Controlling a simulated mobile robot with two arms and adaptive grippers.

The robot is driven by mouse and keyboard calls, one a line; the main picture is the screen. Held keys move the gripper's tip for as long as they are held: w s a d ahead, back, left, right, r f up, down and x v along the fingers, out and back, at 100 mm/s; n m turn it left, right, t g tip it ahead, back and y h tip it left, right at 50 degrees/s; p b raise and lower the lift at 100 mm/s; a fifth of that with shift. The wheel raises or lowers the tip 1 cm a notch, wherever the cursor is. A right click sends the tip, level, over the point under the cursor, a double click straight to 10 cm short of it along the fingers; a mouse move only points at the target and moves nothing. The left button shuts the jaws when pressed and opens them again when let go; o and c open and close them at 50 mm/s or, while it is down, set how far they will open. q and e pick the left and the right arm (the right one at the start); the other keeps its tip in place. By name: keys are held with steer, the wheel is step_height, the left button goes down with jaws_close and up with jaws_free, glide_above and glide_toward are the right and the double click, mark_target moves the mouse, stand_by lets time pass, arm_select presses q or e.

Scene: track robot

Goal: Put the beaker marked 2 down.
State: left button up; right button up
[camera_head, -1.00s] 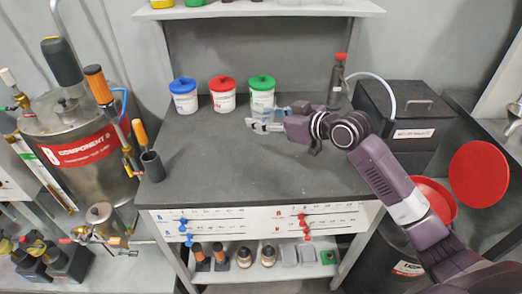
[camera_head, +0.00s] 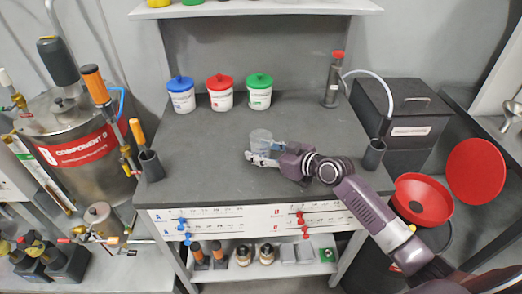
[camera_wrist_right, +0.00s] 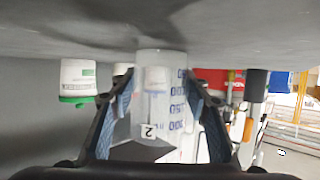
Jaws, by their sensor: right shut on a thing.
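The beaker marked 2 (camera_head: 261,140) is clear and sits over the middle of the dark worktop (camera_head: 215,165) in the head view. My right gripper (camera_head: 264,154) is shut on it, with one finger on each side. In the right wrist view, which is upside down, the beaker (camera_wrist_right: 160,90) stands between the two blue-padded fingers (camera_wrist_right: 163,105), with its scale and the 2 label showing. Its base is at or very near the worktop; I cannot tell if it touches. My left gripper is not in view.
White jars with blue (camera_head: 181,98), red (camera_head: 220,94) and green lids (camera_head: 259,93) stand behind the beaker. A dark bottle with a red cap (camera_head: 333,82) is at the back right. Dark cups stand at the left (camera_head: 151,165) and right (camera_head: 374,154) edges. The worktop around the beaker is clear.

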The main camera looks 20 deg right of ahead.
steer(key=shift+f, duration=0.2)
steer(key=o, duration=1.2)
steer(key=shift+r, duration=0.1)
steer(key=shift+r, duration=0.1)
steer(key=shift+s+d, duration=0.15)
steer(key=shift+s, duration=0.05)
steer(key=b+v, duration=0.1)
steer(key=v, duration=0.9)
steer(key=shift+s+r, duration=0.1)
steer(key=shift+s, duration=0.1)
steer(key=shift+s+d+r, duration=0.25)
steer(key=shift+s+r, duration=0.05)
steer(key=shift+s, duration=0.2)
